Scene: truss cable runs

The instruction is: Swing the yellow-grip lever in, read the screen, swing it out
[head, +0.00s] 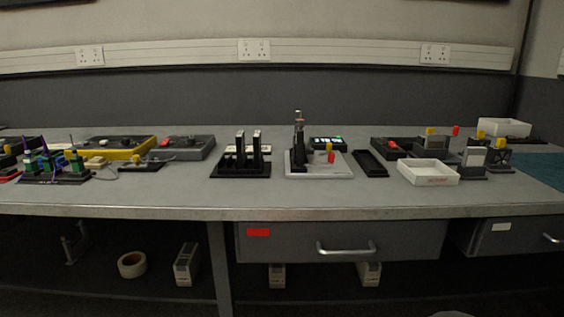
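In the head view, a light grey base plate (304,170) stands near the middle of the bench. It carries a tall dark post (299,145) with a metallic top. A small yellow grip (330,147) and a red grip (332,157) show at the plate's right side; their lever arms are too small to make out. A black unit with a small lit screen (326,141) sits just behind the plate; its reading is not legible. More yellow-topped parts (430,131) stand at the right, so I cannot tell for sure which is the lever. My gripper is not in view.
A black rack with upright slabs (240,168) stands left of the plate. A black tray (370,163) and a white bin (428,174) stand to its right. Yellow (122,146) and grey units fill the left. The bench's front strip (300,197) is clear.

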